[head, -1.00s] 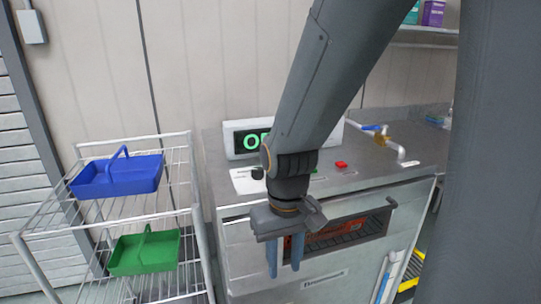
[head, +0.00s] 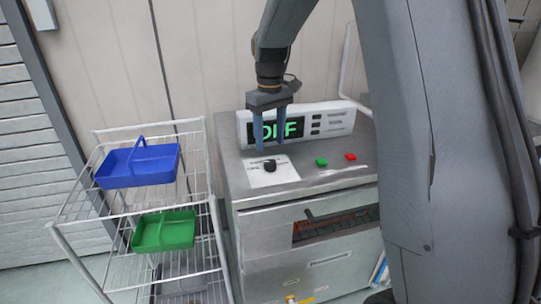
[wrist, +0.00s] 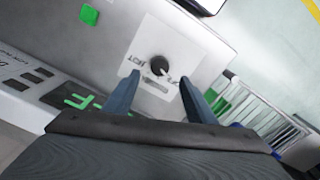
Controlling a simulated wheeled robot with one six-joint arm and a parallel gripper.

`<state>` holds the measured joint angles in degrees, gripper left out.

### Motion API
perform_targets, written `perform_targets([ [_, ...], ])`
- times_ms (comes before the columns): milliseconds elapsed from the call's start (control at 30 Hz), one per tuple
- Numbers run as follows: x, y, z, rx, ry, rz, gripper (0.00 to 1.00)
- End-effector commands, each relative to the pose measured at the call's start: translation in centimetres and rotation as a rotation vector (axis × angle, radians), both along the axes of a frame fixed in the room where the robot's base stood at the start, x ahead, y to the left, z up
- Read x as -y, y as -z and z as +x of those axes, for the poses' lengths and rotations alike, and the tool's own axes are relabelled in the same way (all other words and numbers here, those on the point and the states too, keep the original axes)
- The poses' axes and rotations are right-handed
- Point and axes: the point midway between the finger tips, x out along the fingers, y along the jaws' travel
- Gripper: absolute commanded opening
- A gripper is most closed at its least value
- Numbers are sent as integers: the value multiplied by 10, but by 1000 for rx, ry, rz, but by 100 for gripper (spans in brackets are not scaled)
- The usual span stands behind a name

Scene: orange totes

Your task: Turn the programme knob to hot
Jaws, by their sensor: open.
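The programme knob (head: 270,165) is a small black dial on a white label plate (head: 285,176) on top of the steel machine. In the wrist view the knob (wrist: 157,64) shows just beyond the fingertips, with partly readable lettering around it. My gripper (head: 271,147) points down above and slightly behind the knob in the head view, with its blue fingers apart. In the wrist view my gripper (wrist: 160,84) is open and empty, its fingers on either side of the knob's line, not touching it. The display (head: 283,129) behind reads "OFF" in green, partly covered by the fingers.
A green button (head: 321,161) and a red button (head: 351,156) sit right of the label plate. A wire rack (head: 208,190) on the left holds a blue tote (head: 112,172) and a green tote (head: 142,240). The machine's front has an opening (head: 338,224).

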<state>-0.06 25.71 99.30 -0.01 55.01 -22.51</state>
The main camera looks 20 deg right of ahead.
Motion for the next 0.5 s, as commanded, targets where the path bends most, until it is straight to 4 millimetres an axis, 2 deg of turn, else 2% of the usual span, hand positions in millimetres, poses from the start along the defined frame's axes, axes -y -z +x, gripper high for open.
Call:
perform_targets([
  [333,0,50,-2,-3,0,0,51],
  [500,0,67,-2,-2,1,0,51],
])
